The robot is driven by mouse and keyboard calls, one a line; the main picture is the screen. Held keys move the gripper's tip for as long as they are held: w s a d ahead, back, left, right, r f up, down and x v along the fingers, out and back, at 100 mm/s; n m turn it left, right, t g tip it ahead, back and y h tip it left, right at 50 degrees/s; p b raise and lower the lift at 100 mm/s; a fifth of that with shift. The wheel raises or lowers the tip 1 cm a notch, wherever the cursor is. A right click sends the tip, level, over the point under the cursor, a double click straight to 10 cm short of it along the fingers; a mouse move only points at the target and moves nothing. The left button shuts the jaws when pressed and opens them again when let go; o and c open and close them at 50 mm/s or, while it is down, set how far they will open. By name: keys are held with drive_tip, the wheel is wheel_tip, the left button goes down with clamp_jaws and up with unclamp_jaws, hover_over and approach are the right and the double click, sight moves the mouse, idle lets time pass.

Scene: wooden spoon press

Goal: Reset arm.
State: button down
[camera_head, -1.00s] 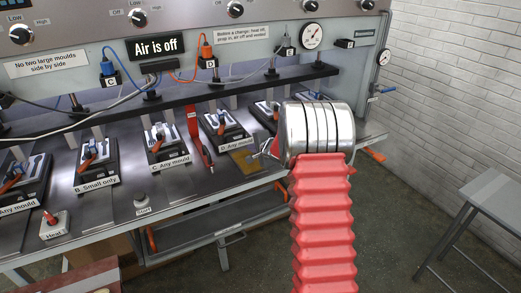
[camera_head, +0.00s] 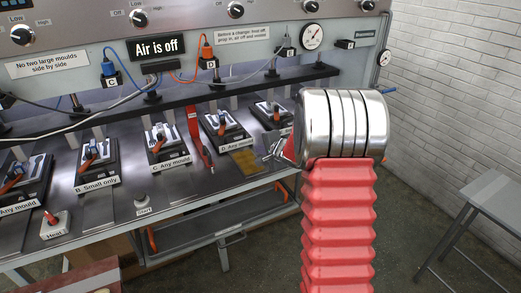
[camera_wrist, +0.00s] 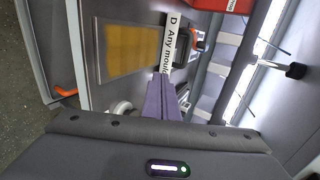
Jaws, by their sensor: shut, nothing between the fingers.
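My gripper (camera_head: 272,152) is at the right end of the press bench in the head view, with my red-sleeved arm in front of it. In the wrist view its purple fingers (camera_wrist: 163,98) are together and hold nothing. They point toward the yellow patch (camera_wrist: 134,47) and the "D. Any mould" label (camera_wrist: 172,40). My wrist hides part of the bench's right end in the head view.
Several mould stations stand along the press (camera_head: 125,215), including B (camera_head: 97,167), C (camera_head: 167,150) and D (camera_head: 224,133). A red prop (camera_head: 199,140) stands between C and D. The sign reads "Air is off" (camera_head: 157,48). A grey table (camera_head: 490,200) stands right.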

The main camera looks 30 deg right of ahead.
idle(0.3)
drive_tip(key=shift+a, duration=0.1)
drive_tip(key=shift+n+g+y, duration=0.3)
drive_tip(key=shift+n+y, duration=0.1)
drive_tip(key=shift+y, duration=0.5)
drive_tip(key=a, duration=0.1)
drive_tip(key=s+a+f, duration=0.1)
drive_tip(key=a+f, duration=0.1)
drive_tip(key=shift+s+a+f, duration=0.1)
drive_tip(key=shift+s+a, duration=0.2)
drive_tip(key=shift+s, duration=0.05)
drive_tip(key=s+a+r+n+g+y, duration=0.2)
drive_tip(key=s+a+n+g, duration=0.15)
drive_tip(key=s+a, duration=0.45)
drive_tip(key=s+a+r+n+g+y, duration=0.2)
drive_tip(key=s+a+n, duration=0.3)
drive_tip(key=s+a, duration=0.35)
drive_tip(key=s+a+r+n+h, duration=0.2)
drive_tip(key=s+a+r+n, duration=0.1)
drive_tip(key=s, duration=0.8)
drive_tip(key=s+a+r+n+h, duration=0.3)
drive_tip(key=s+r+n, duration=0.3)
drive_tip(key=s, duration=0.5)
drive_tip(key=shift+a+r, duration=0.4)
drive_tip(key=shift+r, duration=0.35)
